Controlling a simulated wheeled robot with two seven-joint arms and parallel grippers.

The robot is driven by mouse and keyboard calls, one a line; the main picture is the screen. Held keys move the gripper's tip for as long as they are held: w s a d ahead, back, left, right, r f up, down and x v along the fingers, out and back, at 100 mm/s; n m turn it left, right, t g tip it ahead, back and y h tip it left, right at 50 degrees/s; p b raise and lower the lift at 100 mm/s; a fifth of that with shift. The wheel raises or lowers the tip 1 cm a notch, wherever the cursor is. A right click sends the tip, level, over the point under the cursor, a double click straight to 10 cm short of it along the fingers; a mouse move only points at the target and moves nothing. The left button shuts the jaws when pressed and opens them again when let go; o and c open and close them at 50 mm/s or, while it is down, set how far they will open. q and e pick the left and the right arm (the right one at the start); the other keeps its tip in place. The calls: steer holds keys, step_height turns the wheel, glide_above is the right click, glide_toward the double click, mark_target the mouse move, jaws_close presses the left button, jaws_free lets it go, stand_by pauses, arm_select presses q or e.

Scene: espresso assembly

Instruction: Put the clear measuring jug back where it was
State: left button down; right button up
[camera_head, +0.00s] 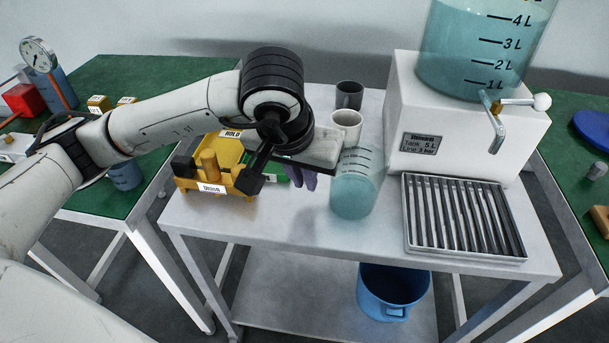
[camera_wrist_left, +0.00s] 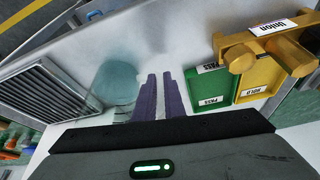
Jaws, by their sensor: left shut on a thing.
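The clear measuring jug (camera_head: 354,190) is upright at the middle of the white table, with dark markings and blue-green liquid in its lower part. It also shows in the left wrist view (camera_wrist_left: 116,84), beside my fingers. My left gripper (camera_head: 306,179) is at the jug's left side, its purple fingers (camera_wrist_left: 160,96) close together and shut on the jug, apparently at its handle. The handle itself is hidden. I cannot tell whether the jug's base touches the table. My right gripper is in neither view.
A grey cup (camera_head: 349,94) and a white cup (camera_head: 346,122) stand behind the jug. A slatted drip tray (camera_head: 462,217) and white machine (camera_head: 440,145) with a tank lie to the right. A yellow holder (camera_head: 240,182) and green tray (camera_wrist_left: 205,97) are left. The front table strip is clear.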

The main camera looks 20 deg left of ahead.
arm_select(q)
steer(key=shift+f+b, duration=0.2)
steer(key=shift+b, duration=0.1)
steer(key=c, duration=1.8)
jaws_free()
steer(key=shift+r, duration=0.1)
steer(key=shift+c, duration=0.2)
steer(key=shift+r+p, duration=0.2)
steer(key=shift+p, duration=0.2)
steer(key=v, duration=1.2)
steer(key=shift+p, duration=0.45)
